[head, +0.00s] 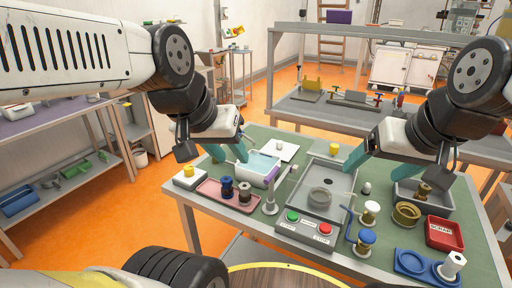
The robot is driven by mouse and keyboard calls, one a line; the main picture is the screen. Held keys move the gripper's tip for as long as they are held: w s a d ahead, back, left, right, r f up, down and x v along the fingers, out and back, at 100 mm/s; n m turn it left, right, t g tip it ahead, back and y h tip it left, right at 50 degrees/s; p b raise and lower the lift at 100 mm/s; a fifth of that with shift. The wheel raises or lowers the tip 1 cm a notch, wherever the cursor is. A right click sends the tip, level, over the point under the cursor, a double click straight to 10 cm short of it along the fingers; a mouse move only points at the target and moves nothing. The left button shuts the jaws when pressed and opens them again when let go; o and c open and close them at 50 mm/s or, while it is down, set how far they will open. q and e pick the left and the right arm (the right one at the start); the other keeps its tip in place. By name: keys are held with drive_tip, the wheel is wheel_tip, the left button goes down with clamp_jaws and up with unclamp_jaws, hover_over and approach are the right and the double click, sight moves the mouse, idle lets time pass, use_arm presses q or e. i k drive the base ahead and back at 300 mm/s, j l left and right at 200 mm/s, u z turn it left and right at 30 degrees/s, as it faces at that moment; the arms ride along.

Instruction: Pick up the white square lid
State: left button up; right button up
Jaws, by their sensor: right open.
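A white square lid (285,153) with a small pale knob lies flat at the back middle of the green-topped table. My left gripper (228,152) is above the table's left part, to the left of the lid and apart from it. Its two teal fingers stand apart with nothing seen between them. My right gripper (362,166) is over the right part of the table, beside the grey tray, open and empty. Its fingers partly overlap in this view.
A white-framed bin with a bluish inside (262,168) stands just in front of the lid. A white block with a yellow knob (188,177), a pink tray (213,191) and a grey tray (325,178) are near. A red scrap tray (445,233) and brass parts crowd the right.

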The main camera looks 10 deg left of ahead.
sight(286, 151)
drive_tip(key=u, duration=0.2)
drive_tip(key=j, duration=0.2)
drive_tip(key=i+j+z, duration=0.2)
drive_tip(key=j, duration=0.2)
drive_tip(key=j+z, duration=0.15)
drive_tip(key=j, duration=0.3)
drive_tip(key=i+j+z, duration=0.2)
drive_tip(key=j, duration=0.25)
drive_tip(key=z, duration=1.1)
drive_tip(key=k+l, duration=0.05)
